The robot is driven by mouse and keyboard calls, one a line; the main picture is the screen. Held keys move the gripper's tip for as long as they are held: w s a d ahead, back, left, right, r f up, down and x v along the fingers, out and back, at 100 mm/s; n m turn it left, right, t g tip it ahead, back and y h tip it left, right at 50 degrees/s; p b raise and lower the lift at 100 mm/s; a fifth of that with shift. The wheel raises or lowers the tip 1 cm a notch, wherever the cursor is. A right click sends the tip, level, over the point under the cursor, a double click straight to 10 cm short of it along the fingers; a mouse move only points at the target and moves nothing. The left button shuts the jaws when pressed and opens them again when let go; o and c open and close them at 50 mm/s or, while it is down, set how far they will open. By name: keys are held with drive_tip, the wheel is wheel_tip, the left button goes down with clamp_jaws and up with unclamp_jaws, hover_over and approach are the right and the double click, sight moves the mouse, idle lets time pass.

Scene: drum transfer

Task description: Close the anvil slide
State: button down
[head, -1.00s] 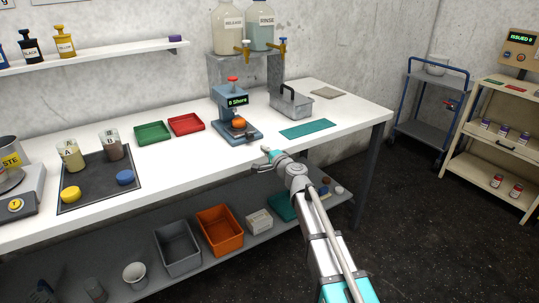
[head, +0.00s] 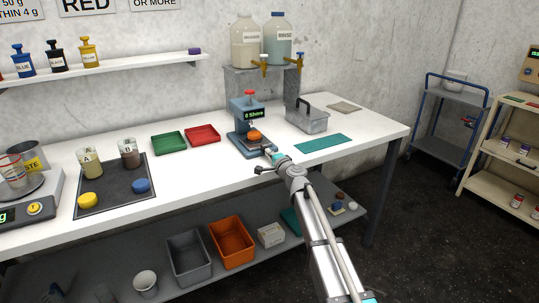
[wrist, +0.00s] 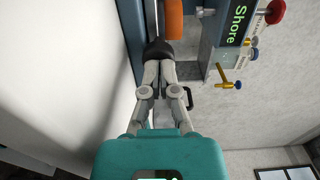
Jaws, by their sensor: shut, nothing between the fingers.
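The blue-grey Shore tester (head: 244,109) stands on the white bench with a red knob on top and a lit display. It also shows sideways in the wrist view (wrist: 207,35). An orange puck (head: 254,135) sits low on its front, on the anvil slide, which is partly hidden; the puck is also at the top of the wrist view (wrist: 174,20). My gripper (head: 269,150) is at the tester's front edge, just before the puck. In the wrist view its fingers (wrist: 160,57) are together and empty, against or just before a dark rounded piece; contact is unclear.
A grey metal container with a handle (head: 308,121) and a teal mat (head: 320,143) lie right of the tester. Red (head: 203,134) and green (head: 169,143) trays are to its left. Two jugs with taps stand on a stand (head: 236,78) behind.

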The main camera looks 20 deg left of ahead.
sight(264, 148)
drive_tip(key=x, duration=0.3)
drive_tip(key=shift+w+a, duration=0.3)
drive_tip(key=shift+r, duration=0.15)
drive_tip(key=shift+a, duration=0.1)
drive_tip(key=v, duration=1.4)
drive_tip(key=shift+s+d, duration=0.2)
drive_tip(key=shift+d, duration=0.1)
